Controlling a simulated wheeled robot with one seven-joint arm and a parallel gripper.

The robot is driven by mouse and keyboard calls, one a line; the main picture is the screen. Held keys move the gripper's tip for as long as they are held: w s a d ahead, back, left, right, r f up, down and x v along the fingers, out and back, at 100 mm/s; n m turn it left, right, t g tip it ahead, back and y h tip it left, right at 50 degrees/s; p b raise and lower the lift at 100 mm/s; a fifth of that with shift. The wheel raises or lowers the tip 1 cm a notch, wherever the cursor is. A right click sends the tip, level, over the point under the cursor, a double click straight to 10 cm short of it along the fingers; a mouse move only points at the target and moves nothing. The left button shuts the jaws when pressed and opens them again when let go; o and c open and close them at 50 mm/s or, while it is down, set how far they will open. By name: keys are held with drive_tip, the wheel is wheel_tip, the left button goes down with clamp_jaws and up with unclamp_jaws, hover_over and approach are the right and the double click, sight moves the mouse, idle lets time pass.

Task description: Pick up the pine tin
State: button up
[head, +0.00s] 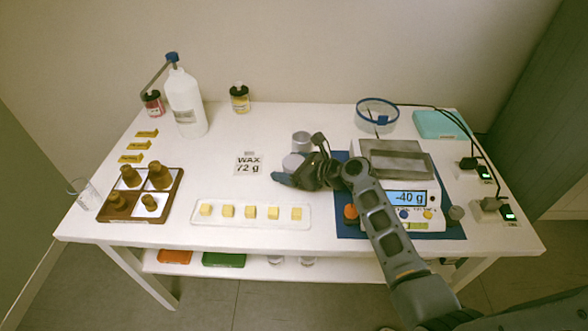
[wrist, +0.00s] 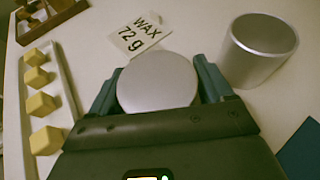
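A round silver tin (wrist: 158,82) sits between the two teal fingers of my gripper (wrist: 158,80) in the wrist view. Its flat top faces the camera, and no scent name shows on it. The fingers lie close along both sides; whether they press on it is unclear. In the head view the tin (head: 292,162) is at the middle of the table, partly hidden by my gripper (head: 290,173). I cannot tell whether it touches the table.
A "WAX 72 g" card (head: 248,163) lies left. A tray of yellow cubes (head: 251,223) is in front. A scale reading -40 g (head: 408,197) stands right.

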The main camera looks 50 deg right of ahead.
drive_tip(key=c, duration=0.7)
drive_tip(key=shift+c, duration=0.2)
